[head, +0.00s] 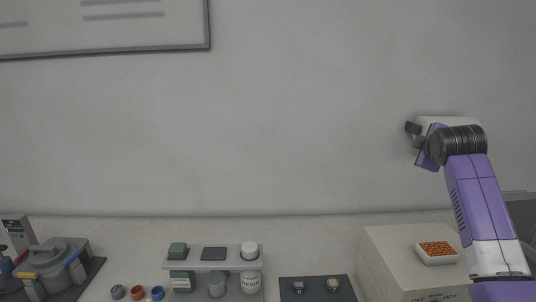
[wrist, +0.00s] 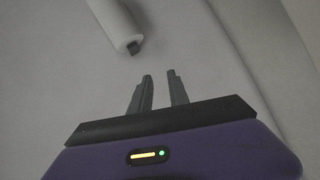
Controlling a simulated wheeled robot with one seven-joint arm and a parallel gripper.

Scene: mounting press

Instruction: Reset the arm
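My arm rises at the right of the head view, with its wrist bent to the left high in front of the bare wall. My gripper (head: 412,134) is at its end, well above the bench and apart from everything on it. In the wrist view my gripper (wrist: 160,74) shows two dark fingers with a clear gap between them. Nothing is between the fingers.
Along the bench stand a mounting press (head: 58,262), several small rings, a grey rack (head: 228,282) with containers, a dark mat (head: 316,282) with two small pieces, and a beige box (head: 385,262) bearing a white tray (head: 436,260) of orange granules. A framed board (head: 100,35) hangs upper left.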

